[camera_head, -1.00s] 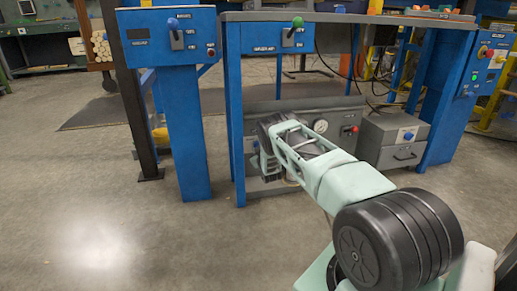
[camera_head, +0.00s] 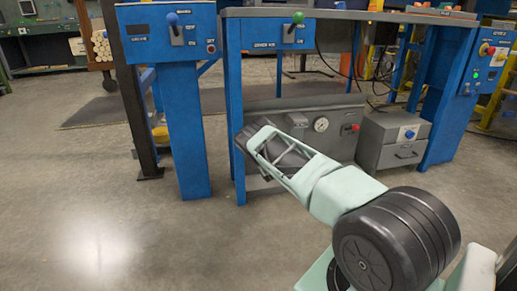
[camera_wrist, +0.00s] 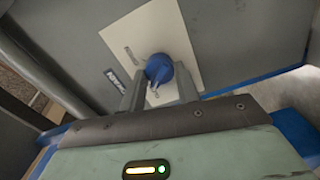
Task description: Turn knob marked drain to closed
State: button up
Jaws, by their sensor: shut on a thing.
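A blue knob (camera_wrist: 159,68) sits on a pale plate (camera_wrist: 138,42) on a grey panel in the wrist view. A small dark label (camera_wrist: 115,79) with white letters is beside the plate; I cannot read it clearly. My gripper (camera_wrist: 160,83) has one finger on each side of the knob's pointed part and is shut on it. In the head view my arm hides the gripper and this knob, at the left end of the grey unit (camera_head: 335,112) under the bench.
A round gauge (camera_head: 321,125) and a red knob (camera_head: 352,128) are on the unit's front. A grey drawer box (camera_head: 392,146) with another blue knob (camera_head: 409,134) stands to the right. A blue bench leg (camera_head: 234,115) rises close left of my arm. The floor in front is clear.

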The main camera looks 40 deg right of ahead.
jog(key=shift+n, duration=0.6)
jog(key=o, duration=1)
jog(key=shift+p+v, duration=4.65)
jog(key=shift+v, duration=4.1)
jog(key=shift+d, duration=0.1)
